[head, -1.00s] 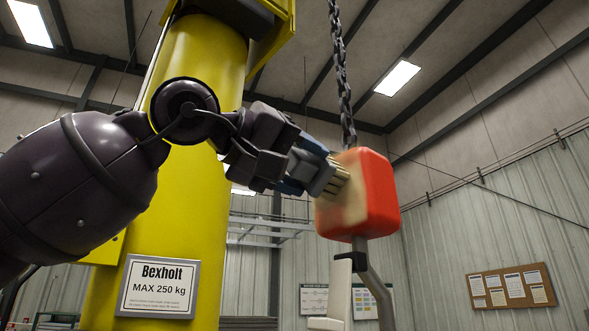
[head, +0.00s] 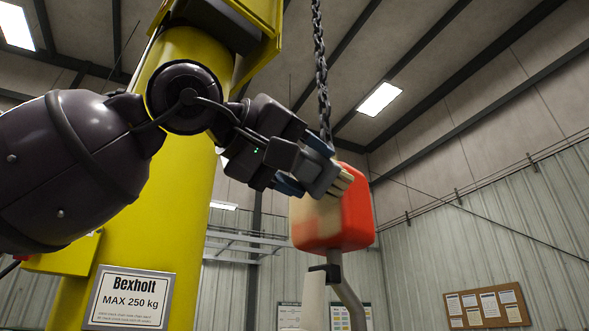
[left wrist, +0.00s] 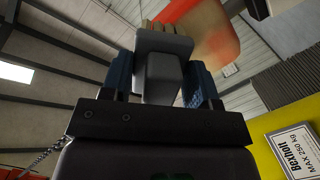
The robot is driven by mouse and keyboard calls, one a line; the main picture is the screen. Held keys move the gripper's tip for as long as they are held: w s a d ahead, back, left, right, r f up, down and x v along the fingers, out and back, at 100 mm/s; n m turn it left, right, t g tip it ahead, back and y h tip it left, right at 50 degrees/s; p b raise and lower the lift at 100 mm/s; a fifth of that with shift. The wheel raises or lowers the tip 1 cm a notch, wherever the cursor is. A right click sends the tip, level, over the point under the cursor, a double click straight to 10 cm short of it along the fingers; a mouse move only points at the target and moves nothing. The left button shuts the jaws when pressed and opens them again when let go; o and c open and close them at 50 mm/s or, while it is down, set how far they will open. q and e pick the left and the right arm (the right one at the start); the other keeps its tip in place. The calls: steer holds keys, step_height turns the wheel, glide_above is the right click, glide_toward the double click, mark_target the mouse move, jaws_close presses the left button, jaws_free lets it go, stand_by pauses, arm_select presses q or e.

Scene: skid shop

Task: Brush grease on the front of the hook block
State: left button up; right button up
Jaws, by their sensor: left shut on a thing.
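The red hook block (head: 357,210) hangs from a chain in the head view, its front face largely coated in pale cream grease. It also shows at the top of the left wrist view (left wrist: 205,30). My left gripper (head: 305,170) is shut on a grey brush (head: 322,178). The brush's tan bristles (head: 343,183) are at the upper front of the block; whether they touch cannot be told. In the left wrist view the brush (left wrist: 163,70) sits between the blue fingers. The lower front shows red patches through the grease. My right gripper is not in view.
The chain (head: 322,80) runs up from the block, and a grey hook (head: 345,285) hangs below it. The yellow column (head: 165,220) with a load sign (head: 130,298) stands behind my left arm. A notice board (head: 487,305) is on the far wall. Space right of the block is open.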

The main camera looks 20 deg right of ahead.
arm_select(q)
steer(key=shift+s+d, duration=0.35)
steer(key=shift+s, duration=0.25)
steer(key=shift+a, duration=0.15)
steer(key=f+b+v, duration=0.1)
steer(key=v, duration=0.7)
steer(key=shift+s+a+b, duration=0.2)
steer(key=shift+s+b, duration=0.1)
steer(key=shift+s, duration=0.25)
steer(key=shift+w, duration=0.1)
stand_by(0.7)
